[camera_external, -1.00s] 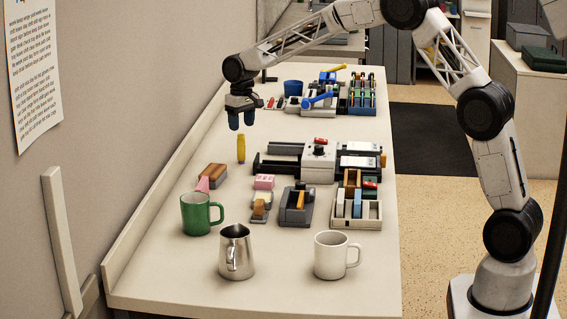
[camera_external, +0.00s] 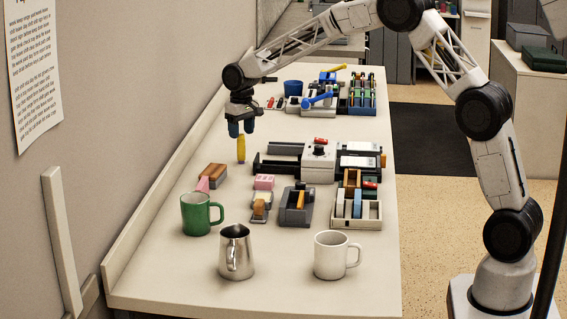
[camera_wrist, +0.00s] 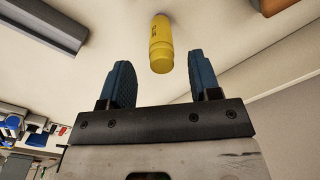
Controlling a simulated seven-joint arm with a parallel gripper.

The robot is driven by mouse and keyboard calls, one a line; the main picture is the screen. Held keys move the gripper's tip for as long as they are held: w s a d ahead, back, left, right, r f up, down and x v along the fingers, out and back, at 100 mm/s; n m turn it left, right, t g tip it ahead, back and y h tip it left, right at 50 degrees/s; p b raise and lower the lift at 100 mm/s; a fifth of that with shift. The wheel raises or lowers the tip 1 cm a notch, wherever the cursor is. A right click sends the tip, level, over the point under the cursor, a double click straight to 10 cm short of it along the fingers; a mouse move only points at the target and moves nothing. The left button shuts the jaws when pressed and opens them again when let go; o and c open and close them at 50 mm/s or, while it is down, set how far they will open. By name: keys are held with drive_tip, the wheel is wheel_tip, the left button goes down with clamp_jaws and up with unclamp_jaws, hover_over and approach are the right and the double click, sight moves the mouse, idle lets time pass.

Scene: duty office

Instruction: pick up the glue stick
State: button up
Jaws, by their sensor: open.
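The glue stick (camera_external: 241,149) is a yellow upright cylinder standing on the table, left of the dark desk devices. It also shows in the wrist view (camera_wrist: 161,45), ahead of the fingers and between their lines. In the external view I cannot tell whether the fingertips overlap the stick's top.
A brown-topped block (camera_external: 212,172) and a green mug (camera_external: 196,213) stand nearer the camera. A black device (camera_external: 276,166) lies to the right. A steel pitcher (camera_external: 236,252) and a white mug (camera_external: 331,255) stand at the front. The wall ledge runs along the left.

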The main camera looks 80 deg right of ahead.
sight(241, 159)
drive_tip(key=shift+f, duration=0.1)
drive_tip(key=shift+a+f, duration=0.1)
drive_tip(key=shift+f, duration=2.4)
drive_tip(key=shift+c, duration=0.3)
drive_tip(key=c, duration=1)
